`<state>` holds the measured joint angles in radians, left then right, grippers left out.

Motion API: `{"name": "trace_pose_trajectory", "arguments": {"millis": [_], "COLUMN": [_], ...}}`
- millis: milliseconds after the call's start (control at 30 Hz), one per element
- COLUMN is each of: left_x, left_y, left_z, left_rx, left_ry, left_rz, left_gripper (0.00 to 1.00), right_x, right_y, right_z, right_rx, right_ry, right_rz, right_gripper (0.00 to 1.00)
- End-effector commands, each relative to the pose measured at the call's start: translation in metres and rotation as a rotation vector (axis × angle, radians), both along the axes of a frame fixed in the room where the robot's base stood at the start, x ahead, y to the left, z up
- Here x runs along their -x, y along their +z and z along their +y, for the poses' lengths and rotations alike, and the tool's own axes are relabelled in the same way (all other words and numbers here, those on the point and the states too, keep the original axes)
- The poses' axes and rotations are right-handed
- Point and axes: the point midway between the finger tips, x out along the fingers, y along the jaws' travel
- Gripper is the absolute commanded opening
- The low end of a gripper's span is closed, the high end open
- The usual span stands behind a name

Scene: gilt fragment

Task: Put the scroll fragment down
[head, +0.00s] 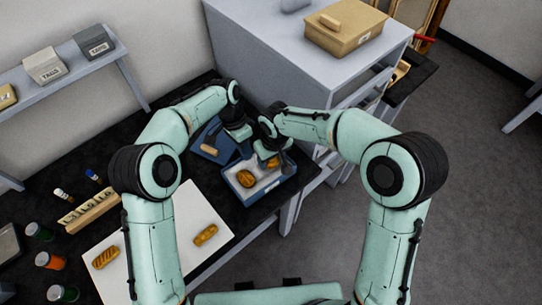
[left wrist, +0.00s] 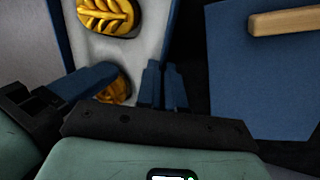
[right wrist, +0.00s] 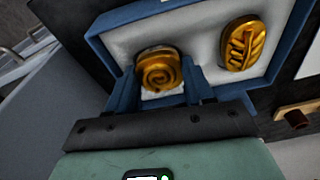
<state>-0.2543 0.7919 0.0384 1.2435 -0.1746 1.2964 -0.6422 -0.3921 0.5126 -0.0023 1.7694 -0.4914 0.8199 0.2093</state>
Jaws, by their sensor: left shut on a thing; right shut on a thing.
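The gold scroll fragment (right wrist: 159,71), oval with a raised spiral, is between the fingers of my right gripper (right wrist: 165,88), which is shut on it. It is over the white lining of the blue box (head: 250,199); I cannot tell whether it touches the lining. Part of it shows in the left wrist view (left wrist: 115,90). A gold leaf fragment (right wrist: 243,43) lies in the box beside it. My left gripper (left wrist: 166,85) is shut, its fingers at the box's side wall (left wrist: 176,35), seemingly gripping it.
A blue lid (left wrist: 265,90) with a wooden handle (left wrist: 285,21) lies beside the box. Two gold pieces (head: 105,257) (head: 205,235) rest on a white sheet (head: 165,260). Jars (head: 52,261) stand at the left. A grey cabinet (head: 270,50) rises behind the box.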

Motion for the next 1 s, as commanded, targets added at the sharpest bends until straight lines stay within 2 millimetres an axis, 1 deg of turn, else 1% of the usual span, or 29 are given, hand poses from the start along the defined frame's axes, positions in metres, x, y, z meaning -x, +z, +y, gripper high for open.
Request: {"name": "trace_pose_trajectory", "arguments": {"millis": [67, 333, 700, 800, 833, 867, 900, 1000], "left_x": [0.002, 0.002, 0.002, 0.002, 0.002, 0.002, 0.002, 0.003], "left_y": [-0.003, -0.003, -0.003, -0.002, -0.002, -0.002, -0.002, -0.002], "left_z": [0.0, 0.0, 0.0, 0.0, 0.0, 0.0, 0.0, 0.0], "left_rx": [-0.001, -0.002, -0.002, -0.001, -0.001, -0.001, 0.0, 0.0], "left_ry": [-0.001, -0.001, -0.001, -0.001, -0.001, -0.001, -0.001, -0.001], "left_rz": [0.007, 0.006, 0.006, 0.007, 0.008, 0.008, 0.008, 0.008], "left_gripper": [0.0, 0.0, 0.0, 0.0, 0.0, 0.0, 0.0, 0.0], "right_x": [0.0, 0.0, 0.001, 0.001, 0.001, 0.001, 0.002, 0.002], "right_y": [-0.004, -0.005, -0.02, -0.021, -0.021, -0.021, -0.022, -0.022], "right_z": [0.0, 0.0, -0.001, -0.002, -0.002, -0.002, -0.003, -0.004], "right_rx": [-0.001, 0.0, 0.002, 0.003, 0.003, 0.003, 0.004, 0.004], "right_ry": [0.0, 0.0, -0.001, -0.003, -0.003, -0.003, -0.004, -0.005], "right_rz": [-0.002, 0.0, 0.005, 0.004, 0.005, 0.005, 0.006, 0.007], "right_gripper": [0.23, 0.23, 0.23, 0.23, 0.61, 0.71, 0.76, 0.76]}}
